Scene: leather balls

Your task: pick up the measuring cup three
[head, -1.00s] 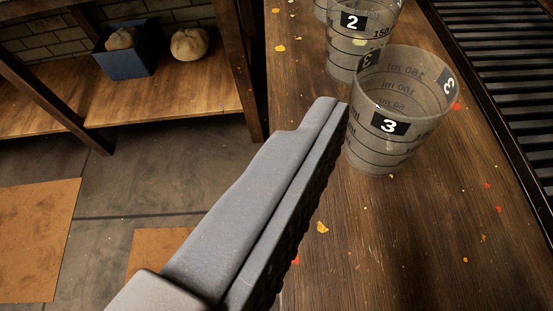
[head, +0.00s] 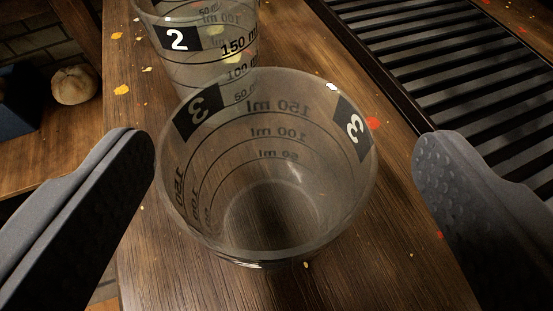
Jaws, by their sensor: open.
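The measuring cup three (head: 268,165) is a clear, empty-looking cup with black "3" labels and ml marks. It stands upright on the wooden table in the middle of the head view, seen from above into its open top. My gripper (head: 285,165) is open, with one dark finger to the left of the cup and the other to the right. The left finger's tip is close to the cup's rim; a wider gap shows on the right. I cannot tell whether the left finger touches it.
Measuring cup two (head: 178,62) stands just behind cup three, partly hidden by it. A black slatted rack (head: 440,75) lies along the right. The wooden table (head: 390,255) has small paint specks. A lower shelf at left holds a round tan ball (head: 74,85) and a blue box (head: 15,100).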

